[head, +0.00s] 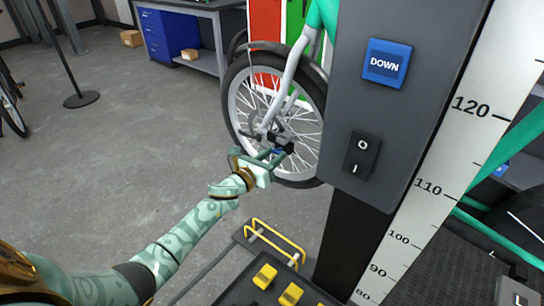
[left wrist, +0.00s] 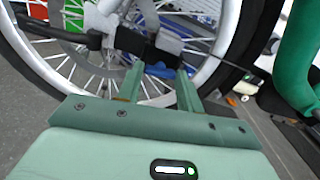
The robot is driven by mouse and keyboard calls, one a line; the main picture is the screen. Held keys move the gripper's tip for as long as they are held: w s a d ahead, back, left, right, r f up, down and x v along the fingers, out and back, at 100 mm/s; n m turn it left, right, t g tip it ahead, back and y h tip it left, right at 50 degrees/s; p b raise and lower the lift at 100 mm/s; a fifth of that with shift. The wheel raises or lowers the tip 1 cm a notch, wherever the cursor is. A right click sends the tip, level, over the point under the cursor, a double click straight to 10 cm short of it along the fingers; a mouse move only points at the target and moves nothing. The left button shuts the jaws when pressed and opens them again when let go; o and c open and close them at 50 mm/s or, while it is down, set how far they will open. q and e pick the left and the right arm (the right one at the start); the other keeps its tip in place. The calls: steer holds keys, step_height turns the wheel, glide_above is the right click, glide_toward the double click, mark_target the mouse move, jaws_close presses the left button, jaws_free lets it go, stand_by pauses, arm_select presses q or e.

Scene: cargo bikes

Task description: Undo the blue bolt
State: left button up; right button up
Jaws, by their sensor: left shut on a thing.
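The front wheel (head: 240,105) of a cargo bike stands upright past the dark lift column. My left gripper (head: 278,150) is at the lower part of this wheel, near the fork end. In the left wrist view its two green fingers (left wrist: 158,72) are shut on a black tool-like piece (left wrist: 133,40), with a black bar running left from it. A small blue patch (left wrist: 160,71) shows between the fingers, just below the black piece. I cannot tell whether it is the blue bolt, or how the black piece sits against it. My right gripper is not in view.
The lift column (head: 410,75) with a blue DOWN button (head: 387,63) and a black switch (head: 362,155) stands close on the right, beside a height scale (head: 440,170). A yellow-handled rack (head: 275,240) is below. Open floor (head: 110,150) lies left; a blue cabinet (head: 168,35) stands behind.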

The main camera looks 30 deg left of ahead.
arm_select(q)
steer(key=n, duration=0.4)
steer(key=n+p, duration=0.1)
steer(key=n, duration=0.3)
steer(key=n+p, duration=0.1)
steer(key=n, duration=0.3)
steer(key=shift+r+n, duration=0.1)
steer(key=shift+n, duration=0.2)
steer(key=n+p, duration=0.1)
steer(key=n, duration=0.3)
steer(key=shift+n, duration=0.3)
steer(key=n+p, duration=0.1)
steer(key=n, duration=0.3)
steer(key=shift+n, duration=0.3)
steer(key=n+p, duration=0.1)
steer(key=n, duration=0.3)
steer(key=n+p, duration=0.1)
steer(key=n, duration=0.3)
steer(key=shift+n, duration=2.2)
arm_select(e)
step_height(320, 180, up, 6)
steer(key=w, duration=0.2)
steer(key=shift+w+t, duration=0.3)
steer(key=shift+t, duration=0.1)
arm_select(q)
steer(key=shift+f, duration=0.2)
